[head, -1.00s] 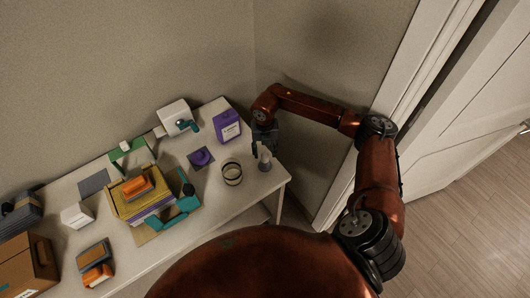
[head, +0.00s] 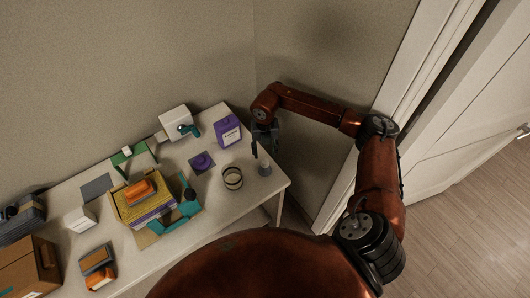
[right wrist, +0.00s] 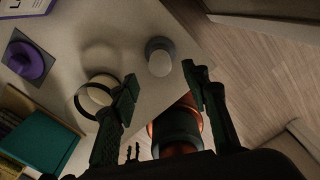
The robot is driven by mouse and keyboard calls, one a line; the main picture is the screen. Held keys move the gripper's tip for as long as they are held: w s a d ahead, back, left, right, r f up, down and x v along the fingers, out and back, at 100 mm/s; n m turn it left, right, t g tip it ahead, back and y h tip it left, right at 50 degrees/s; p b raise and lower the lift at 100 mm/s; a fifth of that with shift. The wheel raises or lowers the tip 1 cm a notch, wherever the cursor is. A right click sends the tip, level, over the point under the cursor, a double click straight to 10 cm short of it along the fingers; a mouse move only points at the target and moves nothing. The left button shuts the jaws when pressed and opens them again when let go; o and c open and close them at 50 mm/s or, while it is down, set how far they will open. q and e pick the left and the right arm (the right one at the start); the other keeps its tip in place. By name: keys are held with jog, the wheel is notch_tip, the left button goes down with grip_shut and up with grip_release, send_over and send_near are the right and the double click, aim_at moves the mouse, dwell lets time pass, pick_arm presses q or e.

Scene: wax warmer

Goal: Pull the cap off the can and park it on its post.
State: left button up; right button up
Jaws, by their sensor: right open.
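A short grey cylinder with a pale round top (head: 265,169) stands upright near the table's right corner. It also shows in the right wrist view (right wrist: 160,56), just beyond my fingertips. I cannot tell whether it is the can with its cap or the post. A cream cup-like thing with a dark ring (head: 232,177) stands to its left. A purple round piece (head: 202,161) sits on a dark square pad, also in the right wrist view (right wrist: 28,64). My right gripper (right wrist: 160,82) is open and empty, apart from the grey cylinder. My left gripper is out of view.
A purple labelled box (head: 228,131) and a white device (head: 176,122) stand at the back. A yellow stack with an orange-topped block (head: 142,190) and a teal piece (head: 186,214) are left of the cup. The table's right edge is close to the grey cylinder.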

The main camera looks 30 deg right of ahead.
jog(key=shift+r+p, duration=0.65)
jog(key=shift+r, duration=0.6)
